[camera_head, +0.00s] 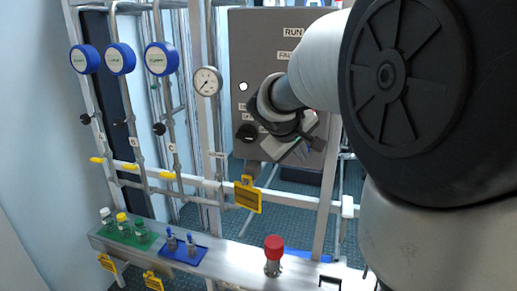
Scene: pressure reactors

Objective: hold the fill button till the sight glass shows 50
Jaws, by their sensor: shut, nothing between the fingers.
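A grey control panel (258,40) with labels reading "RUN" and, partly covered, "FA..." stands behind my arm. It has a small white round lamp or button (243,86) and a black rotary knob (246,131). My gripper (290,152) is in front of the panel's lower part, right of the knob. It is shut and appears empty; I cannot tell whether it touches the panel. I cannot pick out the fill button or the sight glass; my arm covers much of the panel's right side.
A round dial gauge (207,81) and blue round heads (161,58) on pipes stand left. Yellow valve handles (168,176) and a yellow tag (248,196) hang lower. The bench (222,254) carries vials, a blue tray (205,252) and a red-capped knob (274,248).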

